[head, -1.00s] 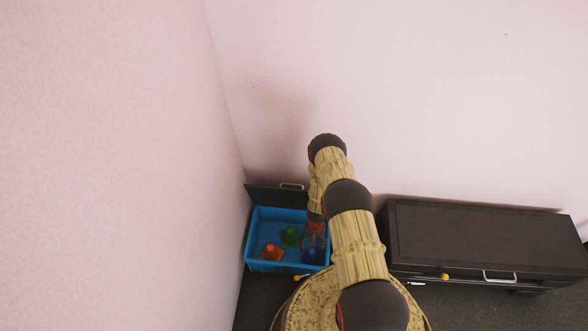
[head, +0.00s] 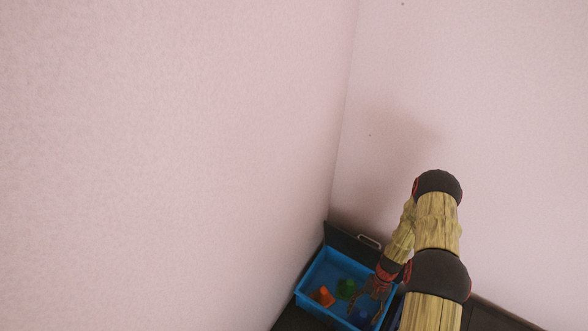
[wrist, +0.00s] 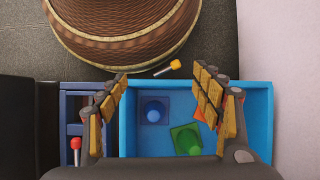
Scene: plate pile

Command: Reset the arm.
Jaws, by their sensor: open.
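My gripper (head: 372,291) hangs at the end of my arm over the right part of an open blue box in the head view. In the wrist view my gripper (wrist: 162,82) shows its two padded fingers spread wide apart, with nothing held between them. The blue box (wrist: 262,115) lies beneath the fingers; it also shows in the head view (head: 303,296). A blue piece (wrist: 153,111) and a green piece (wrist: 186,139) lie in it. An orange piece (head: 323,296) is partly hidden by the right finger in the wrist view.
A yellow-tipped tool (wrist: 172,67) lies on the dark floor beside the box. A red-topped item (wrist: 76,146) stands in a narrow blue compartment at the left. Pale walls (head: 200,130) meet in a corner behind the box. A dark cabinet (head: 490,316) is at the lower right.

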